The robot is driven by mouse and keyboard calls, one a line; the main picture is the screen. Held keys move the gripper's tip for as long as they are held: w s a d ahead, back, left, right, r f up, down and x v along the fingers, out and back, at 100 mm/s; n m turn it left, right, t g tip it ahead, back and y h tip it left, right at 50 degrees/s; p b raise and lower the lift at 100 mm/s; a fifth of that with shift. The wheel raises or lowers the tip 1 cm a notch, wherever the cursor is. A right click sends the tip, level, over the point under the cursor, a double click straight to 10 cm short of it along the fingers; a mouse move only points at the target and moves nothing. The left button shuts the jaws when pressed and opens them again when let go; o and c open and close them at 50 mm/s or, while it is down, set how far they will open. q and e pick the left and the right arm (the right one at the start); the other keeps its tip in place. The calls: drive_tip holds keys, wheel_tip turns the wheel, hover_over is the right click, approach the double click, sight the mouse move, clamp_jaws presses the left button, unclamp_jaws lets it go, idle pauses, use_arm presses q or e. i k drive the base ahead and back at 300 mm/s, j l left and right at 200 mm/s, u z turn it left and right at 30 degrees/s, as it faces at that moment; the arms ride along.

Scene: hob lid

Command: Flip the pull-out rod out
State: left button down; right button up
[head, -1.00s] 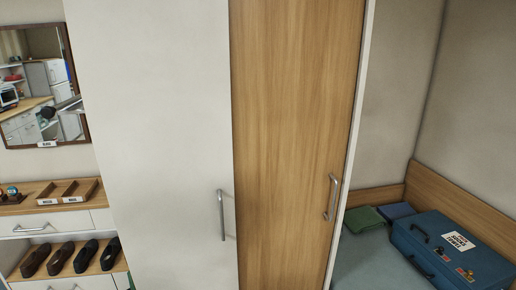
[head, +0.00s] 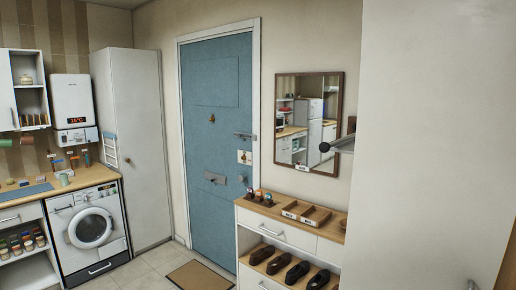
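A grey rod-like piece (head: 341,145) with a dark rounded end sticks out to the left from the side of the tall white cabinet (head: 430,150). It overlaps the right edge of the mirror in the head view. It looks like the pull-out rod, but I cannot tell for sure. How it is fixed to the cabinet is hidden behind the cabinet's edge. Neither of my grippers is in view.
A shoe cabinet (head: 283,233) with trays and shoes stands below the mirror (head: 308,120). A blue door (head: 214,130) with a mat (head: 198,275) is left of it. A washing machine (head: 90,230) stands at far left.

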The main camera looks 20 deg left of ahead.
sight(324, 147)
drive_tip(key=u, duration=1.05)
drive_tip(key=i, duration=3.1)
drive_tip(key=z, duration=1.3)
